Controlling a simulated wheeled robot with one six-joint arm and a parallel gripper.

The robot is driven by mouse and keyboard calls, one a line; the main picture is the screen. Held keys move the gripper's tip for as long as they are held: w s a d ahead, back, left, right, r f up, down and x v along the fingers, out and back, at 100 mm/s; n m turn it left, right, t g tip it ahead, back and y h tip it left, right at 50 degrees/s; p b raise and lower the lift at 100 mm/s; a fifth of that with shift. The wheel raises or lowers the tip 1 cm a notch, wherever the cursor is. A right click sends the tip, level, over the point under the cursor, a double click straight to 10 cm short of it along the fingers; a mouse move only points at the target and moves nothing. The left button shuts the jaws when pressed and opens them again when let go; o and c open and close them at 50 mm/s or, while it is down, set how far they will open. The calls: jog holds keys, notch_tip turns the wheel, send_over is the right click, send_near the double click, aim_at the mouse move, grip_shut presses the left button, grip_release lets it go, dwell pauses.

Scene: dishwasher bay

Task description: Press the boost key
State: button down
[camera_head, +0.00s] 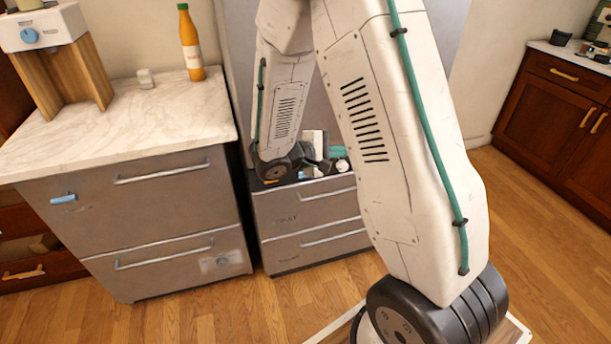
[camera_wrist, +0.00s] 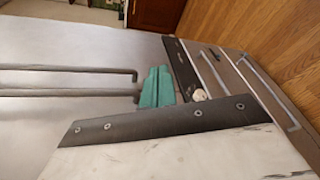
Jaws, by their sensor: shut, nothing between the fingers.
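My gripper shows as teal fingertips (camera_wrist: 157,88) in the wrist view, shut with nothing between them. Its fingers are close in front of the dark control strip (camera_wrist: 183,70) above the drawers. A round pale knob (camera_wrist: 199,95) sits on that strip beside the fingers. In the head view the teal gripper (camera_head: 337,153) is small and partly behind my arm, just above the strip, with the pale knob (camera_head: 342,166) below it. I cannot make out the boost key or any label. I cannot tell whether the fingers touch the strip.
The steel drawers (camera_head: 310,213) below the strip are closed. A marble counter (camera_head: 130,130) at left holds an orange bottle (camera_head: 191,45), a small pale object (camera_head: 146,78) and a dispenser on a wooden stand (camera_head: 75,80). Wooden floor is open in front.

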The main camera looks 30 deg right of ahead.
jog(key=w+a+f+n+t, duration=0.1)
jog(key=w+f+n+t, duration=0.2)
jog(key=f, duration=0.8)
jog(key=w+a+f+n+t+y, duration=0.1)
jog(key=w+f+n+t, duration=0.3)
jog(key=f, duration=0.7)
jog(key=shift+a+f+n+t+y, duration=0.3)
jog(key=shift+a+n+t, duration=0.1)
jog(key=shift+t, duration=0.4)
jog(key=shift+w+d, duration=0.4)
jog(key=shift+w, duration=1)
jog(key=shift+w+d, duration=0.45)
jog(key=shift+w, duration=1)
jog(key=shift+w+d, duration=0.4)
jog(key=shift+w, duration=1)
jog(key=shift+w, duration=0.15)
jog(key=shift+w+d, duration=0.15)
jog(key=shift+w, duration=0.1)
